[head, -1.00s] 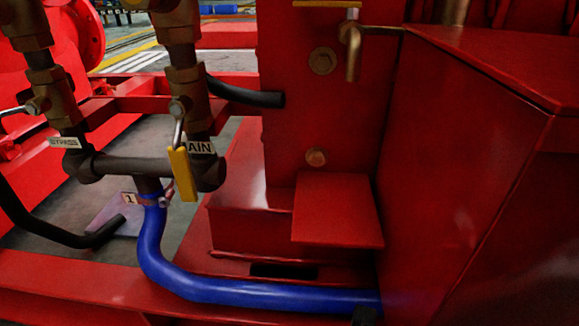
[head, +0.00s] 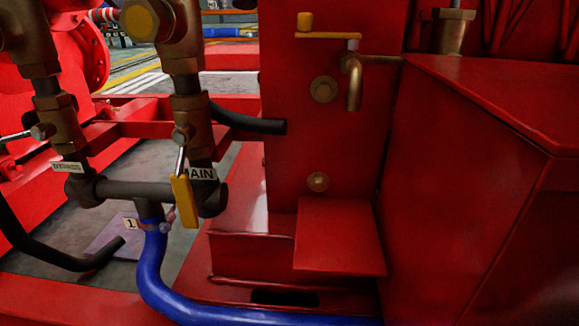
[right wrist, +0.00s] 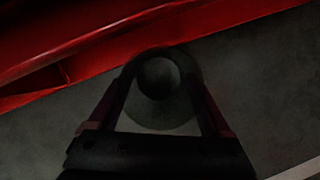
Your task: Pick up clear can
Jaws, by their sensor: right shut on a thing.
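In the right wrist view, the clear can (right wrist: 155,117) is a round, dim grey-green shape with a dark round opening or inner disc, seen end-on. My right gripper (right wrist: 160,76) is shut on it, with one dark finger along each side. The picture is dark, so the can's lower part and contents cannot be told. Neither the can nor either gripper shows in the head view.
A red frame beam (right wrist: 110,35) runs beside the can above a grey floor (right wrist: 280,85). The head view shows brass valves (head: 185,110), a blue hose (head: 160,280), a brass tap (head: 353,85) and a large red housing (head: 460,180).

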